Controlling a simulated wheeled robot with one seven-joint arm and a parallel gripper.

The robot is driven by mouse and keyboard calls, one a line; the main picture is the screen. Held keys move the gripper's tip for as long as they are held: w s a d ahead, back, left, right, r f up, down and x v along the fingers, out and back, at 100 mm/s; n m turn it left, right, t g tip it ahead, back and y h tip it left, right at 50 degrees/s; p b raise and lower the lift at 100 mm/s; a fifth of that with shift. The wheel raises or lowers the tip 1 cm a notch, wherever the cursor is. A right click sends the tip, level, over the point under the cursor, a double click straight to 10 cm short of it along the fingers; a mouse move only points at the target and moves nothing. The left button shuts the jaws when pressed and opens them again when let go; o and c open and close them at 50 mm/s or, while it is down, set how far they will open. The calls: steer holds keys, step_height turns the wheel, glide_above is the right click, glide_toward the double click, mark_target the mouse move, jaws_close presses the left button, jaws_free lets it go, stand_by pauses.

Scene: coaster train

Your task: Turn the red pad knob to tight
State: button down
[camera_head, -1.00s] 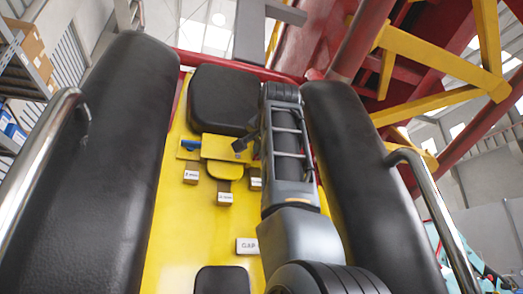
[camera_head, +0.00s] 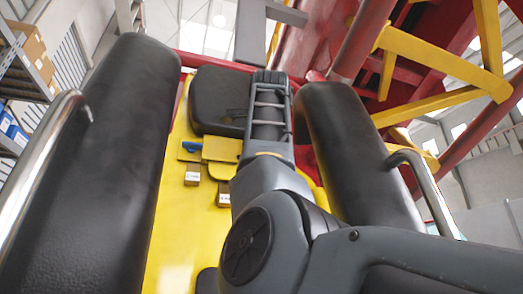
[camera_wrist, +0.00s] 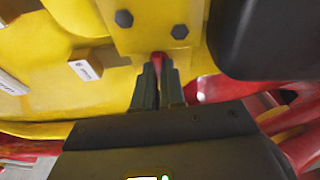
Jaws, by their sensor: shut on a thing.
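In the wrist view, my gripper (camera_wrist: 159,78) is shut on a small red piece, the red pad knob (camera_wrist: 159,58), of which only the top shows between the fingertips. The knob sits at the lower edge of a yellow bracket (camera_wrist: 150,33) with two dark hex bolts. The knob's turn position and any tight mark cannot be made out. In the head view, my arm covers the gripper and the knob. The yellow bracket (camera_head: 221,150) shows just left of my arm, below a black pad (camera_head: 217,100).
Black padded restraints (camera_head: 110,165) and (camera_head: 352,150) stand left and right, with chrome rails (camera_head: 40,160) beside them. Small labelled tags (camera_head: 192,174) hang below the bracket; one tag (camera_wrist: 92,64) is close left of my gripper. A black pad (camera_wrist: 262,38) is close on the right.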

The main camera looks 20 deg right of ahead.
steer(key=shift+m, duration=0.4)
steer(key=c, duration=1.2)
jaws_free()
steer(key=shift+b+v, duration=1.35)
steer(key=shift+v, duration=2.55)
